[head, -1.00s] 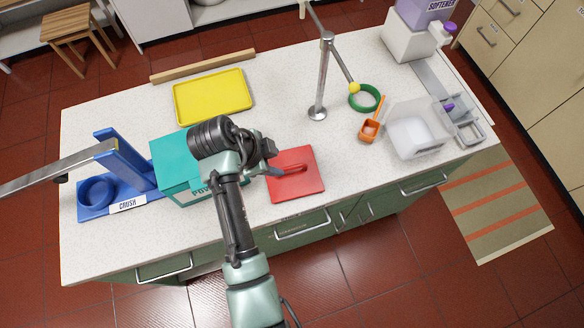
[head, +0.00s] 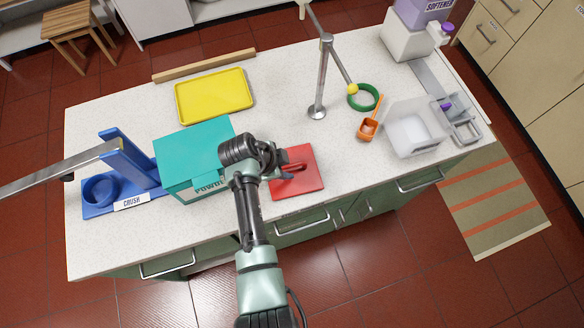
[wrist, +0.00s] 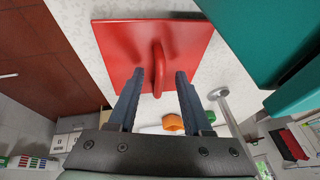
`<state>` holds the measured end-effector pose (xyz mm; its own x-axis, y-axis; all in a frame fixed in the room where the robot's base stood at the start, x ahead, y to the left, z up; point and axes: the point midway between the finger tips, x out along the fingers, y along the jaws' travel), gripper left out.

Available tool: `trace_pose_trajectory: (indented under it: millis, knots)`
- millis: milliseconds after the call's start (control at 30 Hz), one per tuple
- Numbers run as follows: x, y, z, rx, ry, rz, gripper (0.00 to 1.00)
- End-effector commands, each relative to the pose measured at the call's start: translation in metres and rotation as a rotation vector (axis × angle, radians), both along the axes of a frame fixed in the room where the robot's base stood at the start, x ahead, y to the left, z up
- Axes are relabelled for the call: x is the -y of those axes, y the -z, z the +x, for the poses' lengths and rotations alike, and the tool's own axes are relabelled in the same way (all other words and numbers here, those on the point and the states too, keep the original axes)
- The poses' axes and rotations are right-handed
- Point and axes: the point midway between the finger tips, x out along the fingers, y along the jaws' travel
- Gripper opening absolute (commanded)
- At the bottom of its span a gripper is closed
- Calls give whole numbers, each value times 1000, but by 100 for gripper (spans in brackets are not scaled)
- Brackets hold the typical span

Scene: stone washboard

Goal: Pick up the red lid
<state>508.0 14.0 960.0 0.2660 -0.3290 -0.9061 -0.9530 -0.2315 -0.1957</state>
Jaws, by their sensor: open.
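The red lid (head: 308,178) is a flat square with a raised bar handle, lying on the speckled white worktop near its front edge. In the wrist view the red lid (wrist: 125,48) fills the upper middle, with its curved handle (wrist: 158,68) standing up from it. My gripper (wrist: 159,78) is open, its two fingers apart and on either side of the near end of the handle in that picture. I cannot tell whether the fingers touch it. In the head view my gripper (head: 280,165) is at the lid's left side, and my arm hides part of that edge.
A teal powder box (head: 190,155) stands close to the left of the lid. A blue crusher (head: 125,165) is farther left. A yellow tray (head: 213,95) and a metal post (head: 320,80) are behind. An orange scoop (head: 368,128) and clear bin (head: 412,130) stand right.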

Motion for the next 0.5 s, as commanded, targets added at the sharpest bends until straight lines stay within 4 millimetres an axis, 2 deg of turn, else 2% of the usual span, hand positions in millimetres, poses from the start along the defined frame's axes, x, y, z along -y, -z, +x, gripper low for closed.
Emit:
trace_pose_trajectory:
  millis: [67,333,367,500]
  knots:
    - [0,0,0,0,0,0,50]
    - [0,0,0,0,-1,0,3]
    - [0,0,0,0,-1,0,0]
    - [0,0,0,0,-1,0,0]
